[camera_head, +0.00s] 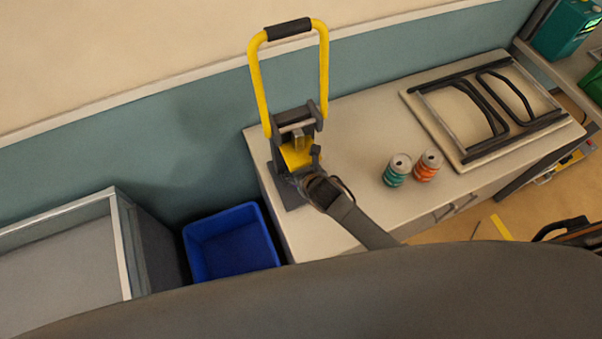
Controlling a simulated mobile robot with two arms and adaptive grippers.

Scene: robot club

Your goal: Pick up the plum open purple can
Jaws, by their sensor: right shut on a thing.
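My right gripper (303,172) reaches over the left end of the white cabinet top, in front of the yellow-handled device. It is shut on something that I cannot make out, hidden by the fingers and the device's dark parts. I see no purple can clearly. Two other cans stand upright on the cabinet top to the right of my right arm: a teal one (396,171) and an orange one (428,166), close side by side. My left gripper is not in view.
The yellow-handled device (324,65) stands tall at the cabinet's left end. A folded metal frame on a board (437,110) lies on the right of the cabinet top (360,120). A blue bin (229,217) is on the floor at left. The top's middle is clear.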

